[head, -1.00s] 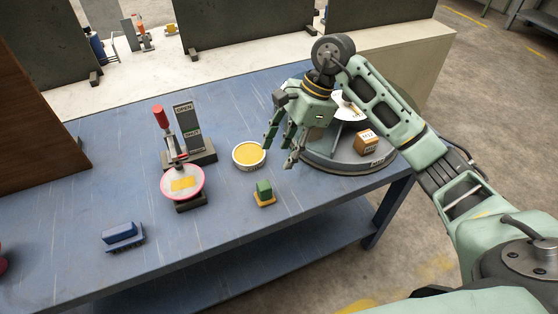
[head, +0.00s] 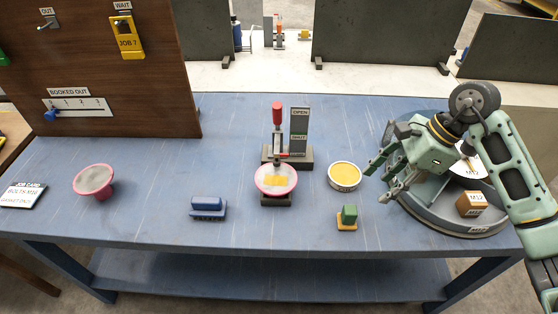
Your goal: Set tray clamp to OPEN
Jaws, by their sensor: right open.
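The tray clamp (head: 278,138) stands near the middle of the blue table, with a red-tipped lever (head: 277,113) standing upright. A dark sign post (head: 299,132) behind it reads OPEN at the top, with another label lower down. A pink-rimmed dish (head: 276,180) with a yellow patch sits at the clamp's front. My right gripper (head: 380,181) is open and empty, right of the clamp, beyond the yellow-filled bowl, its fingers pointing left and down. It is apart from the lever. My left gripper is not in view.
A white bowl with yellow contents (head: 345,176) lies between gripper and clamp. A green block on a yellow base (head: 348,217), a blue block (head: 208,208) and another pink dish (head: 94,180) stand nearby. A round turntable (head: 420,208) is at right, a brown board (head: 110,75) at left.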

